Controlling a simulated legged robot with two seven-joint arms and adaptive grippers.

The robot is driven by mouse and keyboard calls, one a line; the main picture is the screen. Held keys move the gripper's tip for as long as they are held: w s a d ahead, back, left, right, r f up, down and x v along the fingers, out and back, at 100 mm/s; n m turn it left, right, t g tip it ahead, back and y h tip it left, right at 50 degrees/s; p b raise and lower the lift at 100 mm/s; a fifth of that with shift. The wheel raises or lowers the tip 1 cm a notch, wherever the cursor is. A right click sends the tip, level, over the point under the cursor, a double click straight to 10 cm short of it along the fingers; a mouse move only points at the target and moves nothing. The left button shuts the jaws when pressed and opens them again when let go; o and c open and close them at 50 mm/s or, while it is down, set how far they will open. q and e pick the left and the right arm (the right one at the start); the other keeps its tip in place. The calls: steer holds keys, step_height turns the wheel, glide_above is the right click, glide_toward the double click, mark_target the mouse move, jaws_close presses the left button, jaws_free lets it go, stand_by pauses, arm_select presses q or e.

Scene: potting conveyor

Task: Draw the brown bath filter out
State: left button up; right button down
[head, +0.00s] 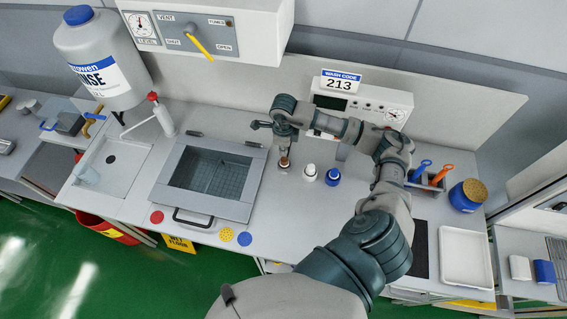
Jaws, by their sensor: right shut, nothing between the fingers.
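A small brown-topped piece (284,163), which looks like the brown bath filter, stands at the back of the grey bench, right of the sink bath. A white one (310,172) and a blue one (332,177) stand to its right in a row. My right gripper (285,149) reaches in from the right and points down right over the brown one, partly hiding it. Its fingers look shut and empty. I cannot tell whether they touch the brown top. My left gripper is not in view.
The bath (245,212) has a clear lid and a front handle. A control box (390,104) stands behind my right arm. A rinse bottle (100,60) is at the left. A tool holder (428,182), blue tub (464,197) and white tray (490,283) are at the right.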

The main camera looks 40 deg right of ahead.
mark_target(284, 158)
steer(key=shift+d+r, duration=0.1)
steer(key=shift+r, duration=0.2)
steer(key=c, duration=1.4)
jaws_free()
steer(key=shift+d, duration=0.1)
steer(key=shift+r, duration=0.1)
step_height(284, 158, up, 12)
steer(key=shift+f, duration=0.2)
steer(key=shift+w+r, duration=0.1)
